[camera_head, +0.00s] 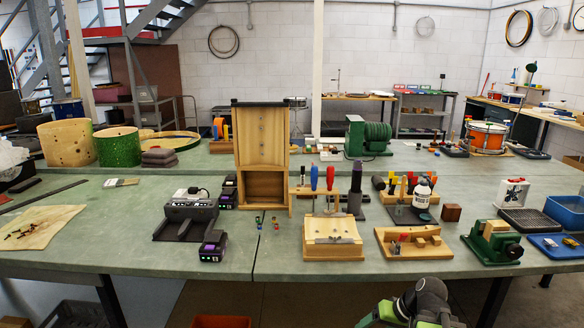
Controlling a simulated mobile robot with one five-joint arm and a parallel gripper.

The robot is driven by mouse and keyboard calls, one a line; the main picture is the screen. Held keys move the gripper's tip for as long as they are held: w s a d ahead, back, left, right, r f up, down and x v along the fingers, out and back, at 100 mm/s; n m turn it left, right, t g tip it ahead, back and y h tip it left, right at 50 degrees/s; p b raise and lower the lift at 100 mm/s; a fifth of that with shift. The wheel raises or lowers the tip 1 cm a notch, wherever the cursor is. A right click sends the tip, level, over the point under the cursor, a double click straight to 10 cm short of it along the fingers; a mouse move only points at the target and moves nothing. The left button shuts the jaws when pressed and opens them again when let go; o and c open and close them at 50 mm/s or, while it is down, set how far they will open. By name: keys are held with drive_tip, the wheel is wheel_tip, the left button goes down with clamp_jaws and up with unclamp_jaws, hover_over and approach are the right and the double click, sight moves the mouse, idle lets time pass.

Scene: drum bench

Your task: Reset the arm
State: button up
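Part of my arm shows at the bottom edge, right of centre, in front of the bench and below its top. It is grey with bright green pieces and is cut off by the frame's lower edge. I cannot make out my gripper or its fingertips, so its opening is hidden. The green bench top (120,232) lies beyond the arm, with a visible gap of floor between them. I see nothing held.
On the bench near the arm stand a wooden block box (332,238), a wooden tray (413,243) and a green machine (493,242). A tall wooden cabinet (262,150) rises at the middle. Drum shells (117,147) stand at the left. The front-left bench top has free room.

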drive_tip(key=s+a+f+n+g+h+p, duration=0.1)
drive_tip(key=s+a+g+h, duration=0.15)
drive_tip(key=a, duration=0.35)
drive_tip(key=s+a+f+g+h, duration=0.1)
drive_tip(key=a+h, duration=0.2)
drive_tip(key=a, duration=0.2)
wheel_tip(320, 180, up, 18)
drive_tip(key=p, duration=1.8)
drive_tip(key=shift+d+y, duration=0.2)
drive_tip(key=shift+y, duration=0.15)
